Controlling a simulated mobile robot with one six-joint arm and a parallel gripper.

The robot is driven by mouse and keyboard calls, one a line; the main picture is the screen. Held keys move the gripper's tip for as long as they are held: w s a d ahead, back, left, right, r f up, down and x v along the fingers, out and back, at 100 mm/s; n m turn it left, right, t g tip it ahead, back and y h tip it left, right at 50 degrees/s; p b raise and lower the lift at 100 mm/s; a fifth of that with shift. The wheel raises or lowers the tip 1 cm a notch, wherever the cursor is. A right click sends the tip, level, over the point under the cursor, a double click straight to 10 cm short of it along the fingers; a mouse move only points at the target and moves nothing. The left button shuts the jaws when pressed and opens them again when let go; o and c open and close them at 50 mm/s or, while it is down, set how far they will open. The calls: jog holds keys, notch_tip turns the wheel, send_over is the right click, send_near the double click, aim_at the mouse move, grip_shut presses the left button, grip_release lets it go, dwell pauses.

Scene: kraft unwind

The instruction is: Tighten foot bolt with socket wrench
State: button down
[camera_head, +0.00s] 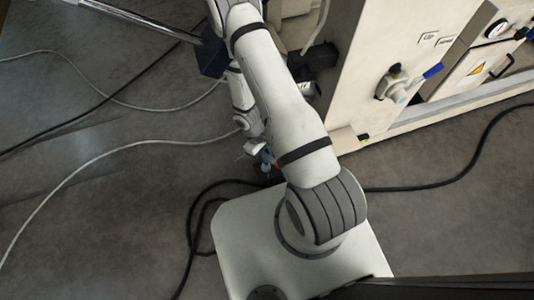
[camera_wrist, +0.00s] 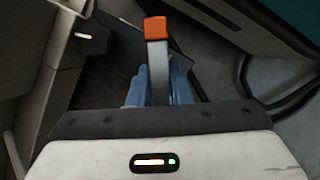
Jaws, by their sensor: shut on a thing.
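My gripper (camera_wrist: 157,90) shows in the wrist view with its blue fingers on either side of a grey bar with an orange end (camera_wrist: 156,29), which I take for the socket wrench. The gripper is shut on it. The orange end points toward the top of the picture; the socket end is not visible. In the head view my gripper (camera_head: 266,160) is small, low beside the machine's base and partly covered by my arm. A small pale fitting (camera_wrist: 84,36) shows at the upper left of the wrist view; I cannot tell whether it is the foot bolt.
A cream machine (camera_head: 372,60) stands at the right, with a blue-handled valve (camera_head: 432,71) and a gauge (camera_head: 497,28). A black cable (camera_head: 440,186) and a pale cable (camera_head: 82,180) cross the grey floor (camera_head: 120,225).

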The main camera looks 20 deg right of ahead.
jog(key=shift+r+m+p, duration=0.15)
jog(key=shift+m+p, duration=0.45)
jog(key=shift+p, duration=0.05)
jog(key=shift+f+m+y, duration=0.2)
jog(key=shift+m+y, duration=0.2)
jog(key=shift+m, duration=0.1)
jog(key=shift+p, duration=0.35)
jog(key=shift+r+m+p, duration=0.1)
jog(key=shift+m+p, duration=0.2)
jog(key=shift+m, duration=0.3)
jog(key=shift+m+g+y, duration=0.3)
jog(key=shift+m+y, duration=0.1)
jog(key=shift+m, duration=0.2)
